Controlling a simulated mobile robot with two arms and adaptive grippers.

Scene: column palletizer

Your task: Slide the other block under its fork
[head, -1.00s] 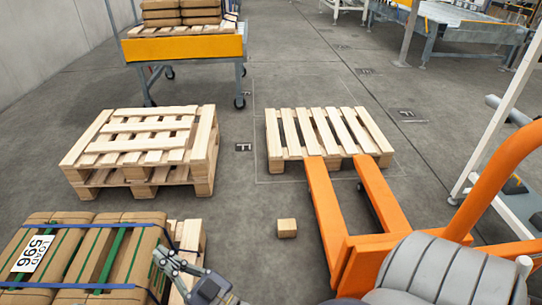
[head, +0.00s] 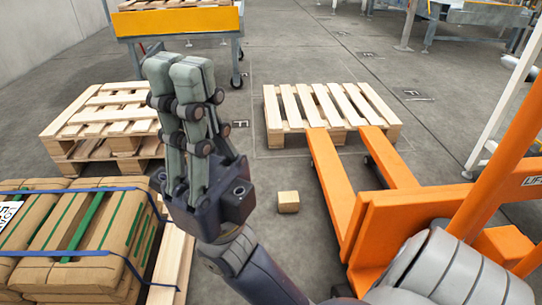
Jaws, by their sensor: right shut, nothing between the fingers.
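A small wooden block (head: 288,202) sits on the floor, just left of the orange pallet jack's left fork (head: 331,180) and apart from it. The right fork (head: 391,160) runs parallel; both forks reach in at the near side of a pallet (head: 330,105). No second block shows; any block beneath the forks is hidden. My right gripper (head: 178,75) is raised high in the view, left of the block and well above it. Its fingers are together, with nothing held. My left gripper is not in view.
Strapped sacks on a pallet (head: 85,215) stand at the lower left. Stacked empty pallets (head: 105,120) are behind them, and a yellow-edged cart (head: 178,22) is at the back. The pallet jack's orange body (head: 400,230) stands right. Floor around the block is open.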

